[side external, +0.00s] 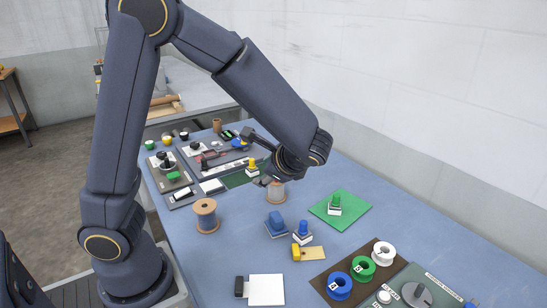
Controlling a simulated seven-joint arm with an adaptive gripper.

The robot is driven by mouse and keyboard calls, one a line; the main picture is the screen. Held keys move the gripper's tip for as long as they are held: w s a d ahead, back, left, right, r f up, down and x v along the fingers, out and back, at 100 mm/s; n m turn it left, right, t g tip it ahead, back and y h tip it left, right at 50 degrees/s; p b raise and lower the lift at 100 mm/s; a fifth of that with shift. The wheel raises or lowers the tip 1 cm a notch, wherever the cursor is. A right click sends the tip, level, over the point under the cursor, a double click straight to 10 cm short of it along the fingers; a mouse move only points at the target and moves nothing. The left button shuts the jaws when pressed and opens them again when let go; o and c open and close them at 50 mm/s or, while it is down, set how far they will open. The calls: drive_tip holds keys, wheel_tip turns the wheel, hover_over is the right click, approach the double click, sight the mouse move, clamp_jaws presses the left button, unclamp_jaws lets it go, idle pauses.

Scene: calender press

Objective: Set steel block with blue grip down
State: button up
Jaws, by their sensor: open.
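A block with a blue knob-like grip (303,231) and a pale, steel-looking base stands upright on the blue table (220,255), near its middle. Just left of it is a larger blue piece (276,220) on a flat grey base; I cannot tell for sure which of the two is the named steel block. My gripper (266,180) is open, up and to the left of both, apart from them.
A brown board with blue, green and white rings (383,254) is at front right. A wooden spool (205,213) stands at left, and a white pad (266,289) lies in front. Blue table is clear between them.

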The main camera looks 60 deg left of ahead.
sight(304, 227)
drive_tip(key=w+d+f+m+t+y, duration=0.1)
drive_tip(key=d+f+m+t, duration=0.1)
drive_tip(key=d+f+m, duration=0.1)
drive_tip(key=w+d+f+m+t+y, duration=0.2)
drive_tip(key=d+f+m+t, duration=0.1)
drive_tip(key=f+m, duration=0.2)
drive_tip(key=w+d+f+m+t+y, duration=0.2)
drive_tip(key=d+f+m, duration=0.1)
drive_tip(key=f, duration=0.2)
drive_tip(key=shift+w+d+f+m, duration=0.15)
drive_tip(key=shift+w+m, duration=0.1)
drive_tip(key=shift+m, duration=0.15)
drive_tip(key=f+m+t, duration=0.1)
drive_tip(key=s+d+f+m+t, duration=0.1)
drive_tip(key=d+f+m, duration=0.1)
drive_tip(key=shift+s+f+t, duration=0.3)
drive_tip(key=shift+s+t, duration=0.05)
drive_tip(key=shift+t, duration=0.05)
drive_tip(key=shift+w, duration=0.1)
drive_tip(key=x, duration=0.7)
clamp_jaws()
